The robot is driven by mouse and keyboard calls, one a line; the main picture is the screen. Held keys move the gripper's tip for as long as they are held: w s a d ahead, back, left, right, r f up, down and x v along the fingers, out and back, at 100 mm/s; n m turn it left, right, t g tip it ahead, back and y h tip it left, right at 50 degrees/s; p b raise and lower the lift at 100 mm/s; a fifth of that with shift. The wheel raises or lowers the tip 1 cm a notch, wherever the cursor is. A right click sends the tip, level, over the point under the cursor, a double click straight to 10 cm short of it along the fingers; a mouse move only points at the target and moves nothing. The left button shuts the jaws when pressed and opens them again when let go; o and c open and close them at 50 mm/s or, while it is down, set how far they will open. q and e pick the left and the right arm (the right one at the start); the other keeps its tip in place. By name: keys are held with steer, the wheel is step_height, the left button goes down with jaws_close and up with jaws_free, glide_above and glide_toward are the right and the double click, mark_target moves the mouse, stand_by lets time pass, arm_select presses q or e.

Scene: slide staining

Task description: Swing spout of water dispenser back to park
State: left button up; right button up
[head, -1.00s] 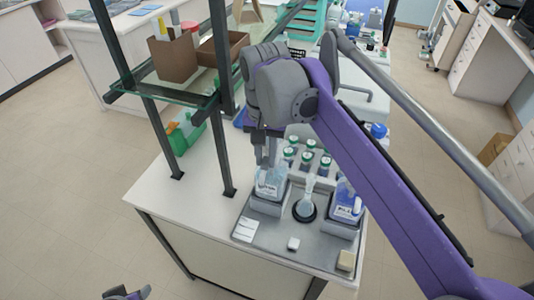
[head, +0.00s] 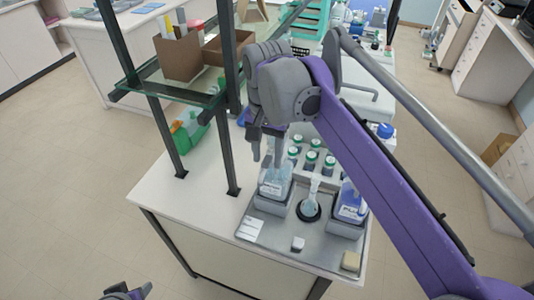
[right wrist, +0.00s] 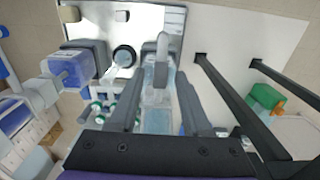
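The water dispenser appears to be the clear bottle with pale blue liquid (head: 274,186) in the left grey holder of the bench tray. In the right wrist view, the bottle (right wrist: 157,118) shows between my fingers. A pale grey curved part (right wrist: 165,47), which looks like its spout, points toward the top of that view. My right gripper (head: 266,150) is above and beside the bottle. In the right wrist view, its fingers (right wrist: 158,108) stand apart, with a gap on each side of the bottle. My left gripper (head: 126,292) is low at the bottom left, partly cut off.
A blue-liquid bottle (head: 351,203) stands in the right holder. A small flask (head: 312,193) sits in a black ring between them. Several green-capped bottles (head: 311,158) stand behind. The shelf post (head: 225,150) is close to the left. Bare bench lies left of the tray (head: 275,244).

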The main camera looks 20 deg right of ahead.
mark_target(267, 160)
steer(key=shift+r, duration=0.15)
step_height(267, 160, up, 11)
steer(key=shift+f+p, duration=0.2)
steer(key=shift+p, duration=0.2)
steer(key=shift+f, duration=0.1)
stand_by(0.5)
